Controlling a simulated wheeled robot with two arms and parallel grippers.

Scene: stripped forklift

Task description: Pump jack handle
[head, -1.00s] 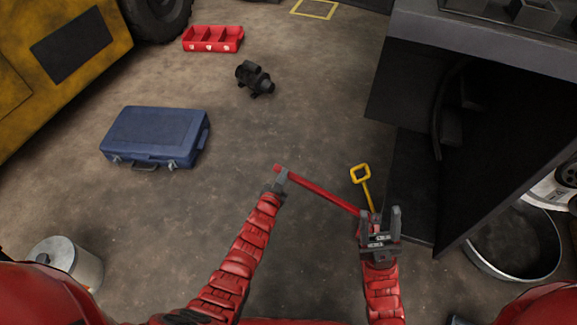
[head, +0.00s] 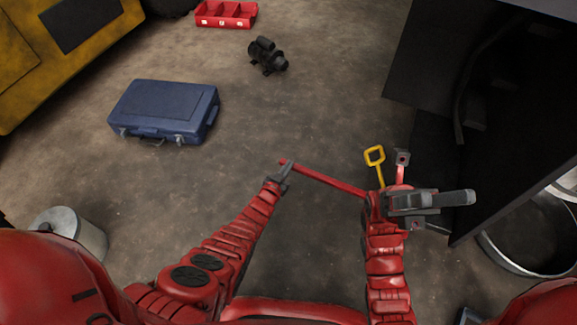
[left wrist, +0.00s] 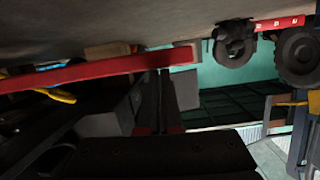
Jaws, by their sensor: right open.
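The red jack handle (head: 325,180) slants from my left gripper to the right arm in the head view. Its red tip pokes just past my left gripper (head: 283,173), which is shut on it near that end. In the left wrist view the handle (left wrist: 100,72) crosses at the fingertips (left wrist: 166,72). The rest of the jack is largely hidden behind my right wrist; a red and grey part (head: 401,163) shows beyond it. A yellow loop handle (head: 375,156) stands beside it. My right gripper (head: 468,197) is open and empty, pointing right.
A dark box-like structure (head: 480,80) stands close at right, with a round metal drum (head: 535,240) below it. A blue case (head: 165,110), black device (head: 267,55), red tray (head: 226,14) and metal can (head: 75,232) lie around. The middle floor is clear.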

